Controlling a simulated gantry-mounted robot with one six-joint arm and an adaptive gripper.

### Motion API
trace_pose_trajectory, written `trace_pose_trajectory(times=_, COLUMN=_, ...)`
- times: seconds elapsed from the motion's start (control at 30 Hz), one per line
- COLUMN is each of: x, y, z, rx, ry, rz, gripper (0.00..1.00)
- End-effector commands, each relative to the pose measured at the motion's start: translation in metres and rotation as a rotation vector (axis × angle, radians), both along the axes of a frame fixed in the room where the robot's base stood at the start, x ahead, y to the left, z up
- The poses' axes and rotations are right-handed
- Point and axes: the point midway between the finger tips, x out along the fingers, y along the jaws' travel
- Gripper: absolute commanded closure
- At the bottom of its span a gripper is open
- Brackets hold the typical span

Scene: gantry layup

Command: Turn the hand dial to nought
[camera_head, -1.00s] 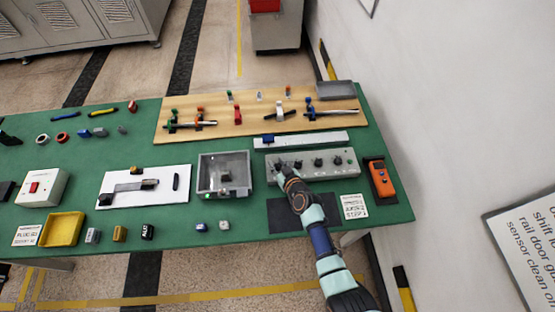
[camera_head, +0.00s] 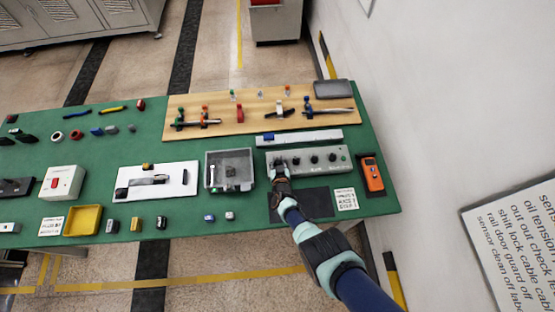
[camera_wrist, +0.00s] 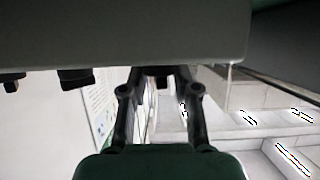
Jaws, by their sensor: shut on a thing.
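A grey control panel (camera_head: 325,164) with a row of dark knobs lies on the right part of the green bench. My gripper (camera_head: 279,168) is at the panel's left end, and its fingers hide the leftmost knob there. In the wrist view the panel's grey body (camera_wrist: 120,35) fills the top. A dark knob (camera_wrist: 157,72) sits between my two fingertips (camera_wrist: 157,88), which are closed around it. Other knobs (camera_wrist: 75,79) stick out to the left, apart from the fingers. I cannot read the dial's marks or setting in either view.
A grey open-topped box (camera_head: 207,170) stands left of the panel. A long pale rail (camera_head: 320,136) lies behind it. A dark mat (camera_head: 318,203), a printed card (camera_head: 345,199) and an orange device (camera_head: 372,174) are close by. A white wall (camera_head: 420,110) rises on the right.

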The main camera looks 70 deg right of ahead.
Motion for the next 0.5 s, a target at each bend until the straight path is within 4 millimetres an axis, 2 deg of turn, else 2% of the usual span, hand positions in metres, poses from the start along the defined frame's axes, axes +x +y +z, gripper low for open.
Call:
trace_pose_trajectory(times=0.27, x=0.0006, y=-0.0007, z=0.0023, rx=-0.005, ry=-0.001, rz=-0.001, gripper=1.0)
trace_pose_trajectory(times=0.3, x=0.0006, y=-0.0007, z=0.0023, rx=-0.005, ry=-0.001, rz=-0.001, gripper=0.69)
trace_pose_trajectory(times=0.43, x=0.0003, y=-0.0006, z=0.0019, rx=-0.004, ry=-0.001, rz=-0.001, gripper=0.47)
trace_pose_trajectory(times=0.5, x=0.0003, y=-0.0006, z=0.0016, rx=-0.003, ry=-0.001, rz=-0.001, gripper=0.44)
